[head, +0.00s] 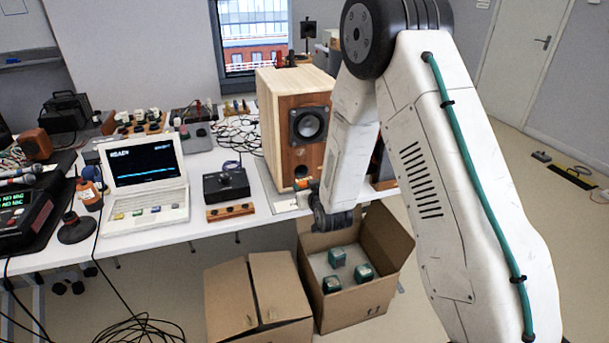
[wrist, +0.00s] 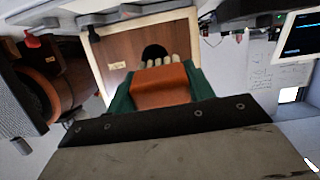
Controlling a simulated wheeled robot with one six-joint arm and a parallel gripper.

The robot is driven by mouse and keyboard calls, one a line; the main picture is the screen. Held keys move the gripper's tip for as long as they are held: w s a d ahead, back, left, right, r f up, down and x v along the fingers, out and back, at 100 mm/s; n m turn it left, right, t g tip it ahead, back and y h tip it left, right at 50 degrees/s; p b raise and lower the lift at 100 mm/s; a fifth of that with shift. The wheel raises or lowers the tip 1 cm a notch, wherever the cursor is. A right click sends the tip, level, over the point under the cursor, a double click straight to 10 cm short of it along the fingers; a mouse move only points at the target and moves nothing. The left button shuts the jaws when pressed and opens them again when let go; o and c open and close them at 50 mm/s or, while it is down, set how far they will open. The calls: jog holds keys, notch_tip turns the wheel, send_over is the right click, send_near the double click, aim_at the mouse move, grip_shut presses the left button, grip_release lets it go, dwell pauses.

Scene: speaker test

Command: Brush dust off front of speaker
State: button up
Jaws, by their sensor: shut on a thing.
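The speaker (head: 292,95) stands upright on the white table, with pale wood sides, a reddish-brown front and a dark round driver. Its front panel (wrist: 120,62) fills the upper middle of the wrist view, with a black round hole and a small label. My gripper (wrist: 163,88), with green fingers, is shut on a brush (wrist: 162,84) with an orange-brown block and pale bristles. The bristles overlap the hole in the wrist view; I cannot tell whether they touch the panel. In the head view my gripper (head: 305,184) is low at the speaker's front, partly hidden by my arm.
A laptop (head: 145,180) and a black box (head: 226,185) stand left of the speaker. Coiled cables (head: 237,134) lie behind them. An open carton (head: 345,312) with several green-and-white items and a closed carton (head: 228,300) stand on the floor before the table.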

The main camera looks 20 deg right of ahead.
aim_at(292, 153)
jog(key=r+t, duration=0.1)
jog(key=a+r+t, duration=0.1)
jog(key=r, duration=0.1)
jog(key=s+r+t, duration=0.1)
jog(key=r, duration=0.1)
jog(key=shift+a+r, duration=0.25)
jog(key=shift+w, duration=2.9)
jog(key=shift+w, duration=0.95)
jog(key=shift+d, duration=0.1)
jog(key=shift+d, duration=1.9)
jog(key=shift+a, duration=0.1)
jog(key=shift+w+a+r, duration=0.1)
jog(key=shift+w+a, duration=0.05)
jog(key=shift+a, duration=0.85)
jog(key=shift+w+a+r, duration=0.1)
jog(key=shift+a, duration=0.85)
jog(key=shift+c, duration=0.6)
